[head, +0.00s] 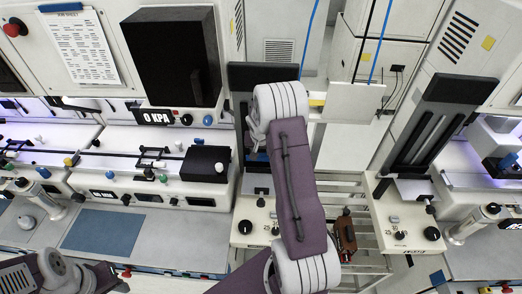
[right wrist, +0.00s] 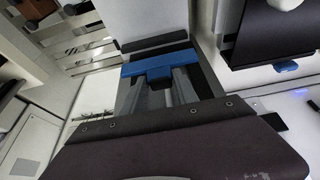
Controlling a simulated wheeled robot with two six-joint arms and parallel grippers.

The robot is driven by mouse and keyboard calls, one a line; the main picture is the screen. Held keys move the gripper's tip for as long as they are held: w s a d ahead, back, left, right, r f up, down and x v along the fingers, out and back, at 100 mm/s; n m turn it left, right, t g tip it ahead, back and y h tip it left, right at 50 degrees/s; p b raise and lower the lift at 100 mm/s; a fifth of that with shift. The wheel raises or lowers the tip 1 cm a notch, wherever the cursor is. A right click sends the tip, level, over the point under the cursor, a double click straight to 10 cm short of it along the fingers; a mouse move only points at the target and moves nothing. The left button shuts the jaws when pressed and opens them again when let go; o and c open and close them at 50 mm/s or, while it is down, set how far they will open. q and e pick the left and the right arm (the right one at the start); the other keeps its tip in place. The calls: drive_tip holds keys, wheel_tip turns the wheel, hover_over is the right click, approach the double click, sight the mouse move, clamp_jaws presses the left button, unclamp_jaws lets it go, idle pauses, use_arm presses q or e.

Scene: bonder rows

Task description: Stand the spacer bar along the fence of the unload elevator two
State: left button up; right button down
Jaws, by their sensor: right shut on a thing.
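My right arm reaches over the left of two elevators with dark uprights (head: 236,80). My right gripper (head: 257,150) points down there, mostly hidden by its own wrist. A blue bar with a short stub (right wrist: 160,68) lies across the middle of the right wrist view, above grey rails; it looks like the spacer bar. A bit of blue also shows below the wrist in the head view. I cannot tell whether the bar touches the fence. My left gripper (head: 105,276) is low at the left, its jaws unclear.
A second elevator (head: 430,120) stands to the right. Between them are a slatted rack and a brown object (head: 345,235). A black box (head: 205,163) sits on the machine just left of the wrist. A white panel (head: 360,103) stands right of the wrist. A blue mat (head: 103,230) lies clear at left.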

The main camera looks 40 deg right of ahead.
sight(262, 158)
drive_tip(key=shift+s+d+f+b, duration=0.1)
drive_tip(key=shift+f+b, duration=0.5)
wheel_tip(262, 158, down, 4)
drive_tip(key=b, duration=0.3)
drive_tip(key=shift+r+b, duration=0.25)
drive_tip(key=shift+b, duration=0.1)
drive_tip(key=shift+f, duration=0.1)
drive_tip(key=shift+b, duration=0.3)
